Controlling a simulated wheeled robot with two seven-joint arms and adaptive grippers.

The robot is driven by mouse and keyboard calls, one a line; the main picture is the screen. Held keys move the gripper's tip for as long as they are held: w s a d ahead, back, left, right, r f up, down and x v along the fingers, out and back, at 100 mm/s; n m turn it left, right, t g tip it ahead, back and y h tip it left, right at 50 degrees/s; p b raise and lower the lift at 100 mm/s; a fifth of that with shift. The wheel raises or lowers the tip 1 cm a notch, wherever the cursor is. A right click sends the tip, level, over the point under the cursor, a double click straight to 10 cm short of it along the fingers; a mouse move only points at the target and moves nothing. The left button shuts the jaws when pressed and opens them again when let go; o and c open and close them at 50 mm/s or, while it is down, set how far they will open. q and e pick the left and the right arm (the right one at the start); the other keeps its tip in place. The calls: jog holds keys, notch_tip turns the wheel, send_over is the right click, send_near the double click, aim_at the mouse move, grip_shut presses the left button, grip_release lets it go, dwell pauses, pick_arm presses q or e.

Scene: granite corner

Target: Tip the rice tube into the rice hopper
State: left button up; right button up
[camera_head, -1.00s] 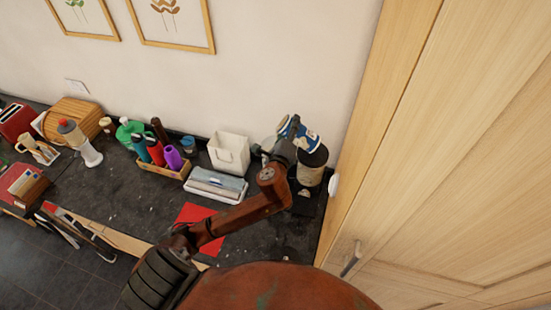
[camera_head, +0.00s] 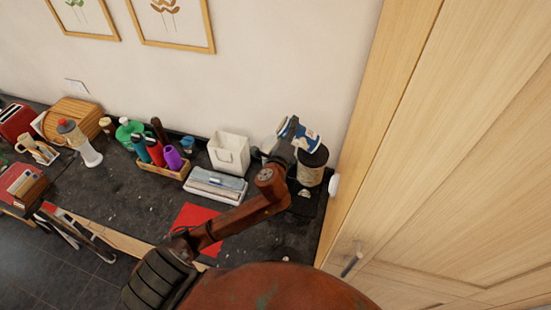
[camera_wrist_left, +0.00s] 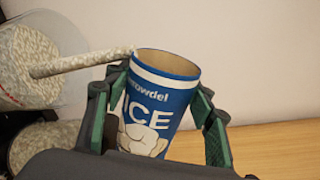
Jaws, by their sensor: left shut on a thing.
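The blue and white rice tube (camera_head: 308,140) is held tilted at the right end of the counter. In the left wrist view the tube (camera_wrist_left: 150,110) shows its open mouth, and a stream of rice (camera_wrist_left: 80,63) runs from its rim. The stream reaches a clear container with rice inside, which looks like the rice hopper (camera_wrist_left: 28,85). My left gripper (camera_wrist_left: 160,105) is shut around the tube, with a finger on each side. In the head view the clear container (camera_head: 268,144) is mostly hidden behind my arm. My right gripper is not in view.
A dark-topped jar (camera_head: 312,170) stands close to the wooden cabinet (camera_head: 450,150). A white bin (camera_head: 229,152), a grey-blue box (camera_head: 215,185) and a wooden box of bottles (camera_head: 163,168) stand to the left. A red mat (camera_head: 197,218) lies in front.

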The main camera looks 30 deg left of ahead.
pick_arm(q)
jog(key=shift+f+n, duration=0.25)
jog(key=shift+n, duration=0.15)
jog(key=shift+a+f, duration=0.1)
jog(key=shift+f, duration=0.05)
dwell(0.4)
jog(key=shift+f+n+b, duration=0.25)
jog(key=shift+n+b, duration=0.05)
jog(key=shift+b, duration=0.05)
dwell(0.4)
jog(key=shift+a+f+n, duration=0.15)
jog(key=shift+f+n, duration=0.2)
jog(key=shift+n, duration=0.05)
jog(key=shift+h, duration=0.3)
jog(key=shift+f+n+b, duration=0.3)
jog(key=shift+f+b, duration=0.1)
jog(key=shift+b, duration=0.05)
dwell(0.3)
